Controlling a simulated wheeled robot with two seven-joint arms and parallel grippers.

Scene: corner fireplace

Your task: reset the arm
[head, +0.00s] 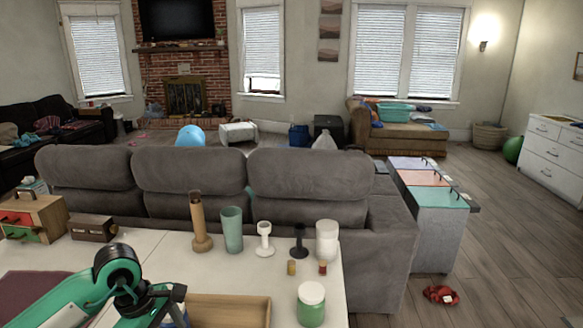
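My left arm, green and black, comes in from the lower left over the white table (140,244). Its elbow is bent near the table's left part. The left gripper (172,304) is low in the picture, beside the left end of a wooden tray (232,308). Its fingers are small and partly hidden, so I cannot tell whether they are open or hold anything. My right arm and gripper are not in view.
On the table stand a brown bottle-like vase (199,225), a green cup (232,230), white and black stands, a white jar (327,241) and a green jar (311,305). A wooden drawer box (34,217) is at left. A grey sofa (310,175) stands behind the table.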

